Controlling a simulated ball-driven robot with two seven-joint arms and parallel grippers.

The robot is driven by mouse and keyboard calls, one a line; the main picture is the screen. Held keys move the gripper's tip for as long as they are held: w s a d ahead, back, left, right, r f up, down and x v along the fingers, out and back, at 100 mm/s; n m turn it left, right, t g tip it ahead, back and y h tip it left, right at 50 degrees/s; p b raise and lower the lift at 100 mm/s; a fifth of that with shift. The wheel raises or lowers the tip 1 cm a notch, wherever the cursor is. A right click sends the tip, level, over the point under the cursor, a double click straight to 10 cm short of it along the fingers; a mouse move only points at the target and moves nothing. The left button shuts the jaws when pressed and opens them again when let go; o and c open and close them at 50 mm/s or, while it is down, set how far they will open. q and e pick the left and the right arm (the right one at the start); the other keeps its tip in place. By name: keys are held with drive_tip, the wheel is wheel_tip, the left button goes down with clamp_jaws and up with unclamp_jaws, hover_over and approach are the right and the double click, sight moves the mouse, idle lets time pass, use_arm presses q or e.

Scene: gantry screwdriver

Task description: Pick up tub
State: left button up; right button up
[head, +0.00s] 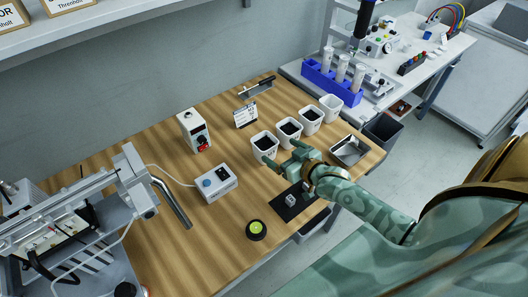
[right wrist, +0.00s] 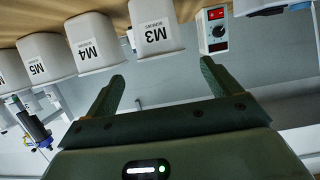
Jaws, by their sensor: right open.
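Several white tubs stand in a slanting row on the wooden table, most with dark contents. The nearest-left tub (head: 264,146) is the one labelled M3 (right wrist: 156,36) in the right wrist view. The M4 tub (right wrist: 93,43) and M5 tub (right wrist: 45,58) stand beside it. My right gripper (head: 283,155) is open and empty, just in front of the M3 tub. In the right wrist view the picture is upside down, and the M3 tub lies beyond and between the open fingertips (right wrist: 163,72), apart from them. My left gripper is not in view.
A power unit (head: 195,131) with a red connector and a grey control box (head: 215,183) stand left of the tubs. A black mat (head: 290,204) and a metal tray (head: 349,150) flank my right forearm.

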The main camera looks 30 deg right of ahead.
sight(259, 138)
drive_tip(key=b+x, duration=0.1)
drive_tip(key=x, duration=0.4)
drive_tip(key=shift+w+f, duration=0.2)
drive_tip(key=shift+f, duration=0.05)
drive_tip(key=b+x, duration=0.3)
drive_tip(key=x, duration=0.2)
drive_tip(key=shift+w+a, duration=0.15)
drive_tip(key=shift+w, duration=0.05)
drive_tip(key=shift+r, duration=0.15)
drive_tip(key=c, duration=1.2)
